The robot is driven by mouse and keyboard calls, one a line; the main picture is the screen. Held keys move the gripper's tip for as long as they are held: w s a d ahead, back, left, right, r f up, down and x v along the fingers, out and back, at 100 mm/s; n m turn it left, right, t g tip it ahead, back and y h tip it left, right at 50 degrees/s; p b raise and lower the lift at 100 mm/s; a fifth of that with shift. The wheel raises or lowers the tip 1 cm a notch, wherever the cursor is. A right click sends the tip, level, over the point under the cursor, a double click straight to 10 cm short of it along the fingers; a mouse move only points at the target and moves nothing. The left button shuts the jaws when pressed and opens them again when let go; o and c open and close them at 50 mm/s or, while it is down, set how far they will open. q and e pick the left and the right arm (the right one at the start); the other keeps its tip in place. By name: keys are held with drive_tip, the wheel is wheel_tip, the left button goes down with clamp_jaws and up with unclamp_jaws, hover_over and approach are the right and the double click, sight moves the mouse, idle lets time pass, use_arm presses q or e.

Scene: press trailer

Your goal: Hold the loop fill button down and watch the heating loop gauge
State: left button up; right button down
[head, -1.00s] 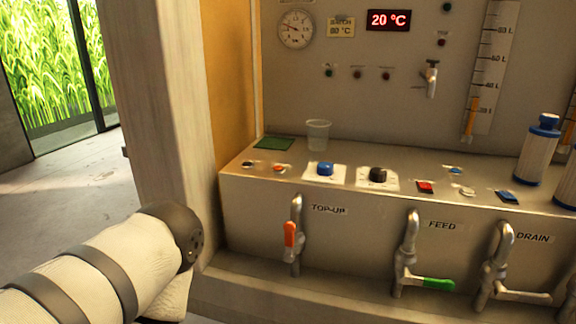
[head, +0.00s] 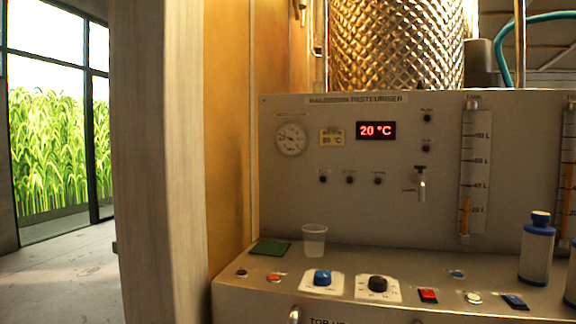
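A round white dial gauge (head: 291,138) is at the left of the grey upright panel (head: 330,215). Its needle shows, but its small label and scale are too small to read. Several controls sit on the sloping console top (head: 400,268): a dark button (head: 241,272), an orange-red button (head: 274,278), a blue knob (head: 322,277), a black knob (head: 377,284), a red rocker (head: 428,295), a white button (head: 473,297), a blue rocker (head: 515,302) and a small blue button (head: 457,274). I cannot tell which is the loop fill button. Neither gripper is in view.
A clear plastic cup (head: 314,241) and a green pad (head: 269,247) stand at the console's back left. A blue-capped bottle (head: 537,250) stands at the right. A red display (head: 376,130) reads 20 °C. A small tap (head: 420,182) juts from the panel. A wooden post (head: 160,160) borders the left.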

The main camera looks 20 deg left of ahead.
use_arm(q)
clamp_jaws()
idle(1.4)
